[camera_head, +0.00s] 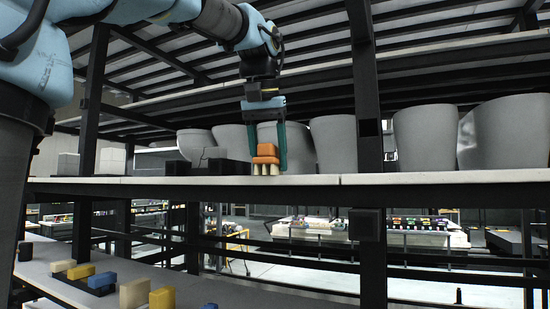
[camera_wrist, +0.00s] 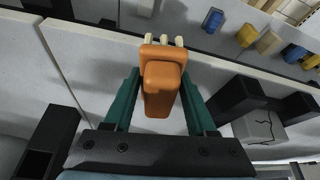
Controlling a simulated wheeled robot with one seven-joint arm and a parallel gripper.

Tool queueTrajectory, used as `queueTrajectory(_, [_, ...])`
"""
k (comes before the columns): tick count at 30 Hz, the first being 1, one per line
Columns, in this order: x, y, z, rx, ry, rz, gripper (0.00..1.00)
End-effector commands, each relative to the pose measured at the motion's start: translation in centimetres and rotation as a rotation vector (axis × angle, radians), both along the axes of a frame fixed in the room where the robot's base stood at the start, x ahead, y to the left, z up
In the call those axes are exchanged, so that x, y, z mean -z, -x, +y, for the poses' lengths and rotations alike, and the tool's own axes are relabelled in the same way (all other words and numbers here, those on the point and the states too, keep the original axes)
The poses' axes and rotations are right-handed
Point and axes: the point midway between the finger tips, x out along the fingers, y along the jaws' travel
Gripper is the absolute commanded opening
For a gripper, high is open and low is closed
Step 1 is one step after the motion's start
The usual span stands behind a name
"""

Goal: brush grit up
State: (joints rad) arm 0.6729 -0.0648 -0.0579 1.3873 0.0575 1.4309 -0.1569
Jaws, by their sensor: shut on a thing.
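My gripper (camera_head: 266,150) has two green fingers, shut on an orange brush (camera_head: 265,157) with pale bristles (camera_head: 266,170). The brush hangs upright, bristles down, at the front edge of the pale kiln shelf (camera_head: 330,181). The bristles look to be at or just above the shelf surface; I cannot tell if they touch. In the wrist view the brush (camera_wrist: 162,85) sits between the green fingers, with its bristles toward the shelf's front edge. I cannot make out any grit on the shelf.
Several large grey pots (camera_head: 335,143) stand behind the brush. A cracked grey block (camera_head: 213,154) on black supports (camera_head: 222,168) stands close on its left. A black post (camera_head: 367,100) rises to the right. Yellow, cream and blue blocks (camera_head: 162,300) lie on a lower surface.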

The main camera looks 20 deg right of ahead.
Motion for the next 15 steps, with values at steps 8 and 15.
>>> queueTrajectory(8, [0.1,-1.6,1.7,-0.002,-0.001,0.001,0.12])
queueTrajectory(15, [0.1,-2.0,2.1,0.0,-0.001,0.001,0.12])
